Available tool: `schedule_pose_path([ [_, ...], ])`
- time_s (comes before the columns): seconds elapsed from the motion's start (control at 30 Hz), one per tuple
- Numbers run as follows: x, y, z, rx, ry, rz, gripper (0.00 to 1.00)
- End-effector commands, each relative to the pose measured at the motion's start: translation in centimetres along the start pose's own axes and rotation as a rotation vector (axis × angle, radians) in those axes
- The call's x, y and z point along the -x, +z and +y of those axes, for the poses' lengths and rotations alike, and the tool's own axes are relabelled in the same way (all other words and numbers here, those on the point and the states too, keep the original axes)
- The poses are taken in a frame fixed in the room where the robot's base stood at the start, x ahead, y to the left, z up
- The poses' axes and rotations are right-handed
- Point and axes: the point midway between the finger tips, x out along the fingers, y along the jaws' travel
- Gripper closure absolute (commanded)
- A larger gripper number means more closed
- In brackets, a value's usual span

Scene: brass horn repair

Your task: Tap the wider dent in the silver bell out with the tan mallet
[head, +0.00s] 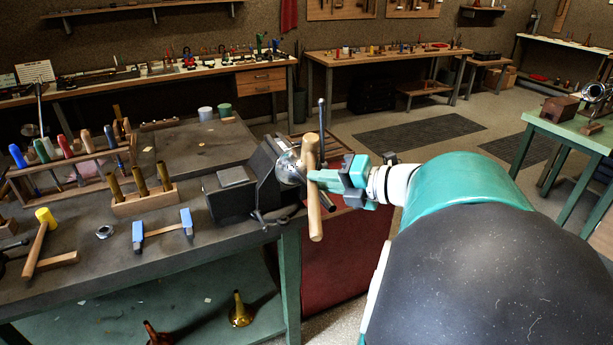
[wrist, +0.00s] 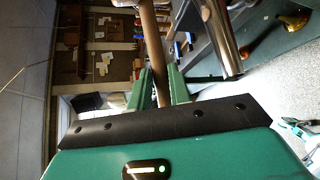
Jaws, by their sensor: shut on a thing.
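My gripper (head: 325,181) is shut on the tan mallet (head: 315,215), a pale wooden tool with a thicker upper end in the head view. In the wrist view the tan shaft (wrist: 151,45) passes between the two green fingers (wrist: 161,92). A silver bell-shaped piece (head: 596,92) is on the green bench at far right, well apart from my gripper. Its dents are too small to tell. A silver cylinder (wrist: 222,40) is close to my gripper in the wrist view.
On the dark bench (head: 95,270) are a yellow-headed mallet (head: 42,235), a rack of coloured handles (head: 75,155) and a blue-ended tool (head: 163,232).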

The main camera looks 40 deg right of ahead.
Motion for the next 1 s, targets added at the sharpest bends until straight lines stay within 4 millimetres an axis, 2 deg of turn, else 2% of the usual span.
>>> schedule_pose_path([
  [0.37, -0.1, -0.1, -0.1, 0.001, 0.001, 0.0, 1.0],
  [0.7, -1.6, -0.7, -3.5, -0.002, 0.001, 0.0, 1.0],
  [1.0, -1.3, -0.6, -2.6, 0.001, 0.001, 0.0, 1.0],
])
